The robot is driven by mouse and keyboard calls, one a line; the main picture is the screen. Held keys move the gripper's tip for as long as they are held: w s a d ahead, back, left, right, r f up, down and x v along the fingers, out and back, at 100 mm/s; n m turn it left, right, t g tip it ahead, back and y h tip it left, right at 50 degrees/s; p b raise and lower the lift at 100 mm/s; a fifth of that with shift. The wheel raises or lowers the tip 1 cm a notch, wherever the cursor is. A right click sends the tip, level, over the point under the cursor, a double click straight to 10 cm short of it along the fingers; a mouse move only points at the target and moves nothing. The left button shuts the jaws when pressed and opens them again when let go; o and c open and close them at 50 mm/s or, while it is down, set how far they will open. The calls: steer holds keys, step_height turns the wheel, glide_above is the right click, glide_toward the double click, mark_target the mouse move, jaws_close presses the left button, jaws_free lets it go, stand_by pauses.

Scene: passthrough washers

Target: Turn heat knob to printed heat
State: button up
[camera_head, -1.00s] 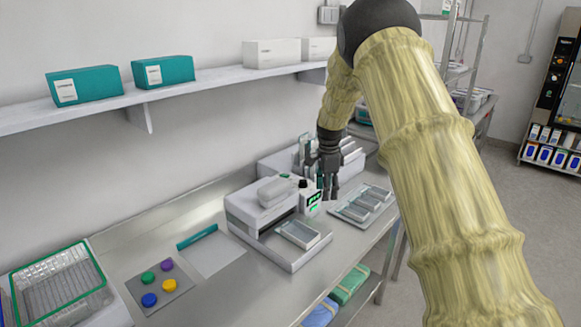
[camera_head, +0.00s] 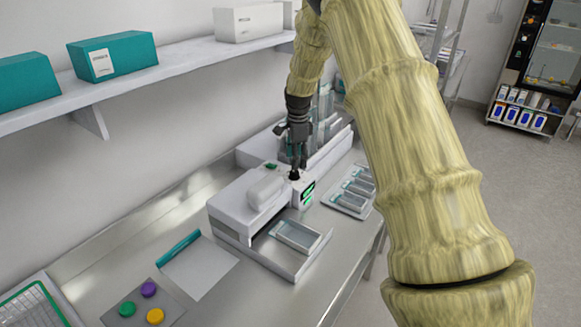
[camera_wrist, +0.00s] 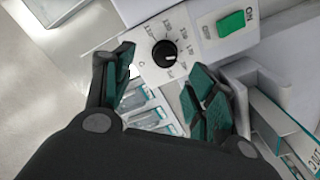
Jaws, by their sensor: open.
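The black heat knob (camera_wrist: 165,53) sits on the white top panel of the sealing machine (camera_head: 236,207), with a printed scale around it and a white pointer line on it. The printed numbers are too small to read surely. My gripper (camera_head: 297,160) points down just above the knob, which also shows in the head view (camera_head: 294,175). In the wrist view my open gripper (camera_wrist: 163,88) has its green-padded fingers apart, on either side of and below the knob in the picture. I see no contact with the knob.
A green ON switch (camera_wrist: 231,22) is close beside the knob. A clear tray (camera_head: 297,236) lies in the machine's drawer, and a rack of small trays (camera_head: 354,192) stands to the right.

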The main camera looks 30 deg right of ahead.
mark_target(295, 171)
steer(key=shift+s+f+p, duration=0.45)
steer(key=shift+s+f, duration=0.3)
steer(key=w+f, duration=0.2)
steer(key=f, duration=0.1)
steer(key=w+f+p, duration=0.1)
steer(key=f, duration=0.1)
steer(key=shift+w+f, duration=0.1)
steer(key=shift+w, duration=0.2)
steer(key=shift+s, duration=0.4)
steer(key=shift+s+r, duration=0.65)
steer(key=shift+s, duration=0.05)
steer(key=c, duration=0.3)
steer(key=shift+w+a+f, duration=0.15)
steer(key=shift+w+f, duration=0.4)
steer(key=shift+w, duration=0.05)
steer(key=c, duration=0.7)
steer(key=shift+s+r, duration=0.15)
steer(key=shift+c, duration=0.3)
